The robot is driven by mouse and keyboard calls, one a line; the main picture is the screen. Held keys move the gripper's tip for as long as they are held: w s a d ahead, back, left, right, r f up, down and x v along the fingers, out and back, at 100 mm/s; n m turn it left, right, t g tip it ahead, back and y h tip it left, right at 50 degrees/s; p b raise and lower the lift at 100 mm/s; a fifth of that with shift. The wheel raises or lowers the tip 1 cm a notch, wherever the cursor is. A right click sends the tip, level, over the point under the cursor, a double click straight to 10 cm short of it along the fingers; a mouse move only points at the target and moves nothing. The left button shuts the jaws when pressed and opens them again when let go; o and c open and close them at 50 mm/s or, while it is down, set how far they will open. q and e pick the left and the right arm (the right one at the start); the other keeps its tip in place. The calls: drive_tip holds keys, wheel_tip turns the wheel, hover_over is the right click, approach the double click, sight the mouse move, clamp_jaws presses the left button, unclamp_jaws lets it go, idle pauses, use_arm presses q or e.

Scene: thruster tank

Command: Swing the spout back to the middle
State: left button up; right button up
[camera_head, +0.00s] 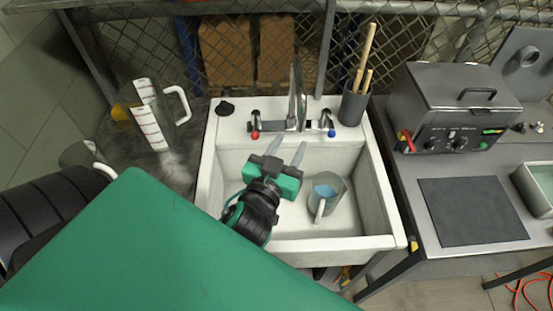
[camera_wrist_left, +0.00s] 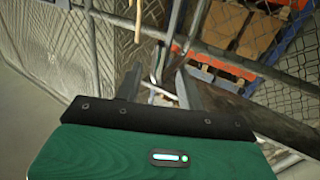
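The chrome spout (camera_head: 297,95) rises at the back of the white sink (camera_head: 212,175), between a red-marked tap handle (camera_head: 255,126) and a blue-marked one (camera_head: 329,124). It looks close to the middle of the sink; its exact turn is hard to tell. My left gripper (camera_head: 287,150) is above the basin, in front of the spout, with its fingers apart and nothing held. In the left wrist view, the open fingers (camera_wrist_left: 158,84) point toward the spout (camera_wrist_left: 158,62), which shows in the gap between them. I cannot tell whether they touch it. My right gripper is not in view.
A measuring jug (camera_head: 326,196) with blue contents stands in the basin, right of my left gripper. A dark holder (camera_head: 352,107) with wooden sticks stands at the sink's back right. A larger jug (camera_head: 152,122) is left of the sink.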

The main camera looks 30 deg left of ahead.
use_arm(q)
drive_tip(key=s+p, duration=0.2)
drive_tip(key=s, duration=0.4)
drive_tip(key=shift+d, duration=0.4)
idle(0.4)
